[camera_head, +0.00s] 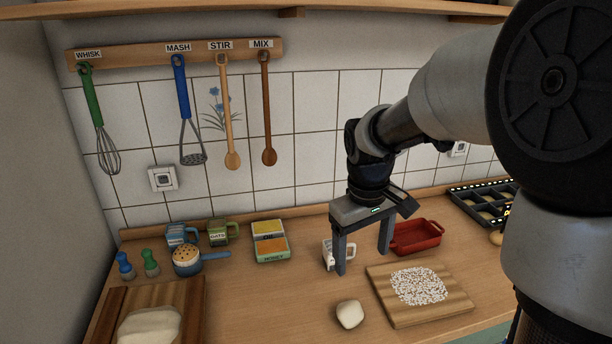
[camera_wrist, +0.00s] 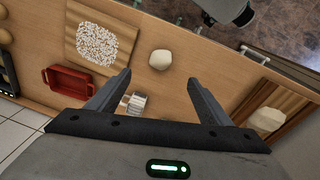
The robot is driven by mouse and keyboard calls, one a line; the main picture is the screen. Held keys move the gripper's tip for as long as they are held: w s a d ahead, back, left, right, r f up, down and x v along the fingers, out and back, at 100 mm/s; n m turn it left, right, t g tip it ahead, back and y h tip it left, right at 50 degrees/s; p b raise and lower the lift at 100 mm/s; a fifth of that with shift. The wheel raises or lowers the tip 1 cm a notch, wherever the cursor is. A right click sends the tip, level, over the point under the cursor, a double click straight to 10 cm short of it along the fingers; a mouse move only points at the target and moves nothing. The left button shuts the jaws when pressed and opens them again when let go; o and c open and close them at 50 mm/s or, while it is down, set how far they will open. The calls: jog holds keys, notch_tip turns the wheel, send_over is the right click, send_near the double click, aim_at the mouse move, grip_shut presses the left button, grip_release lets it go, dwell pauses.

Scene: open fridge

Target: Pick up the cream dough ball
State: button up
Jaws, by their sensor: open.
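The cream dough ball (camera_head: 350,314) sits on the wooden counter, left of the board with the speckled patch. It also shows in the wrist view (camera_wrist: 160,60), beyond and roughly between my fingertips. My gripper (camera_head: 363,262) is open and empty, pointing down above the counter, behind the dough ball and apart from it. In the wrist view, both fingers of my gripper (camera_wrist: 162,82) show, spread wide. A white mug (camera_head: 328,256) stands close to the left finger and is partly hidden by it.
A cutting board (camera_head: 440,316) with speckled grains and a red dish (camera_head: 416,237) lie to the right. A wooden board (camera_head: 192,296) with a larger dough piece (camera_head: 148,326) is at left. Counter around the ball is clear.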

jog(key=n+g, duration=0.1)
send_near(351, 307)
jog(key=shift+y, duration=0.3)
notch_tip(351, 307, down, 6)
jog(key=shift+a+f, duration=0.1)
jog(key=shift+w+d+f+p, duration=0.1)
jog(key=shift+d+f+p, duration=0.15)
jog(key=shift+f, duration=1)
jog(key=shift+d+f+p, duration=0.1)
jog(key=shift+f+p, duration=0.2)
jog(key=shift+f, duration=1)
jog(key=c, duration=1.1)
notch_tip(351, 307, up, 10)
jog(key=shift+r, duration=0.1)
jog(key=shift+c, duration=0.3)
